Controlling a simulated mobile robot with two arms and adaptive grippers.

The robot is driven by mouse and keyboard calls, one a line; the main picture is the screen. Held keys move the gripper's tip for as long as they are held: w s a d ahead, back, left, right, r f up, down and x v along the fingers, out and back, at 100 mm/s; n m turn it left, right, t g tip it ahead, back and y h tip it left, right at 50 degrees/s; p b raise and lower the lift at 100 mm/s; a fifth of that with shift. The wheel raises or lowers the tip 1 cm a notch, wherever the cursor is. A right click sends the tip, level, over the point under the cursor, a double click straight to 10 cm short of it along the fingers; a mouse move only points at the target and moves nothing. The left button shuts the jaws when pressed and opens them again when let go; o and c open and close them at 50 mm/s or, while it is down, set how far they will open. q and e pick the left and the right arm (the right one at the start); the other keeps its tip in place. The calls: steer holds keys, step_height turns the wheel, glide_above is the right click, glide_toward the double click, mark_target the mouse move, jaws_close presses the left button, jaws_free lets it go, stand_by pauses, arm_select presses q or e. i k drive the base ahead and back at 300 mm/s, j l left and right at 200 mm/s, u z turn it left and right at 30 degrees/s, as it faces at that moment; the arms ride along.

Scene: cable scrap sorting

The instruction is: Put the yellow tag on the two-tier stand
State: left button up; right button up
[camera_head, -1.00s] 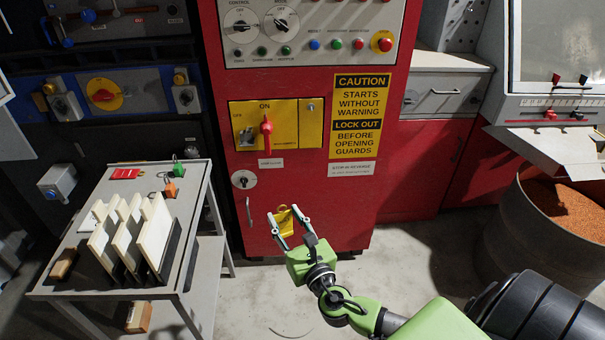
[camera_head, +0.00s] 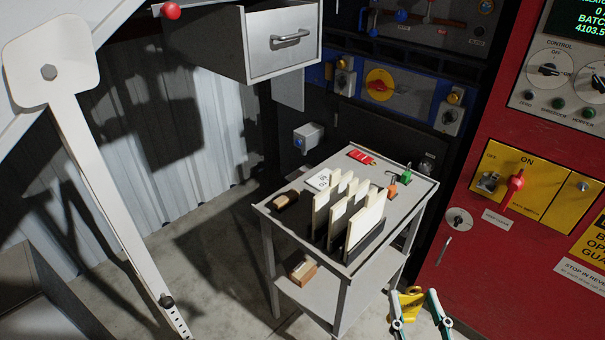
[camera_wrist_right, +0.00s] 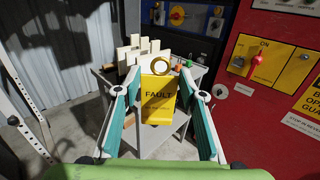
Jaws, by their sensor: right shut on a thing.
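The yellow tag (camera_head: 409,302) is at my right gripper (camera_head: 417,293), low in the head view. In the right wrist view the tag (camera_wrist_right: 158,99) hangs between the fingers, reads "FAULT" and has a ring at its top. The right gripper is shut on it. The grey two-tier stand (camera_head: 413,213) is in the middle of the head view. The tag is in front of the stand's right side, apart from its top in the head view. The stand (camera_wrist_right: 171,139) shows behind the tag in the wrist view. My left gripper is not in view.
The stand's top holds a rack of upright pale boards (camera_head: 366,222), a red tag (camera_head: 361,156), green (camera_head: 406,175) and orange (camera_head: 392,190) padlocks and a dark-wood block (camera_head: 286,198). Another block (camera_head: 303,271) is on the lower tier. A red cabinet (camera_head: 480,235) stands right; a drawer (camera_head: 284,42) overhangs behind.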

mark_target(343, 171)
steer(key=i+l+u, duration=0.1)
steer(key=l+u, duration=1.25)
steer(key=l, duration=0.15)
steer(key=k+l, duration=0.1)
steer(key=l, duration=0.8)
steer(key=i+j, duration=0.3)
